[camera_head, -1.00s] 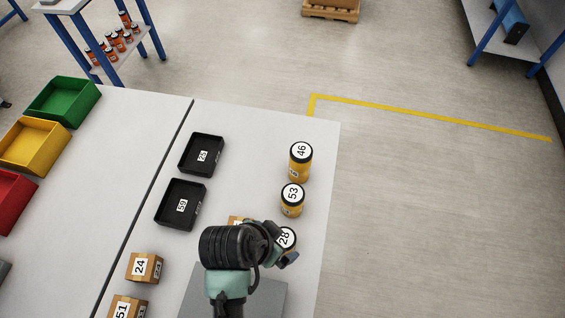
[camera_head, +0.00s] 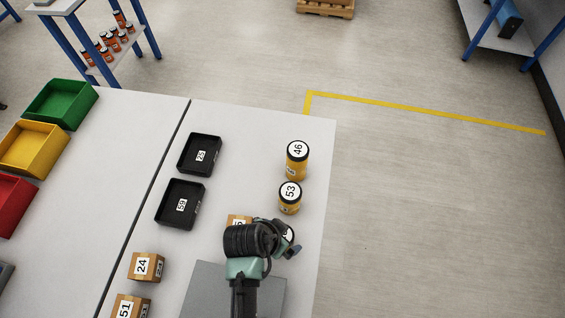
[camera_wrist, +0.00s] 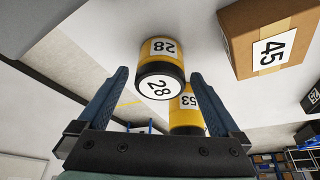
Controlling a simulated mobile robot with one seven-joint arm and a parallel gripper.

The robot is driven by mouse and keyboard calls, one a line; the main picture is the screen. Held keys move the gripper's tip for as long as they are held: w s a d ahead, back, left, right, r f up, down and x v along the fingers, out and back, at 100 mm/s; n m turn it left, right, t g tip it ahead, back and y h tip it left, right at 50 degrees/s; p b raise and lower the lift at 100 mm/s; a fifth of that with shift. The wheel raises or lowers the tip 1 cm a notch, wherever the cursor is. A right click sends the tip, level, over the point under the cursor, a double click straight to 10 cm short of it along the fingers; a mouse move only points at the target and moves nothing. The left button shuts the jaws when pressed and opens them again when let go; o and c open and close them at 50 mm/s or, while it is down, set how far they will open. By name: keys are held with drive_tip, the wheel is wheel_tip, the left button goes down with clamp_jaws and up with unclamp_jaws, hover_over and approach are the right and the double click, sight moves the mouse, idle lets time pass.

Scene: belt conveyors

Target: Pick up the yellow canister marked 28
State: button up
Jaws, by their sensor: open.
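The yellow canister marked 28 (camera_wrist: 160,62), with a black band and a white numbered lid, shows in the wrist view in front of my gripper (camera_wrist: 158,74). My two blue fingers are open, one toward each side of it in the picture, with no contact to be seen. In the head view the canister is almost wholly hidden behind my gripper (camera_head: 291,242).
Canister 53 (camera_head: 289,197) stands just beyond, and canister 46 (camera_head: 297,160) farther back. A cardboard box marked 45 (camera_wrist: 268,40) is close by. Black trays (camera_head: 182,203) lie to the left. The table's right edge is near.

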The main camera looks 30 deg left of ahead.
drive_tip(key=c, duration=1.5)
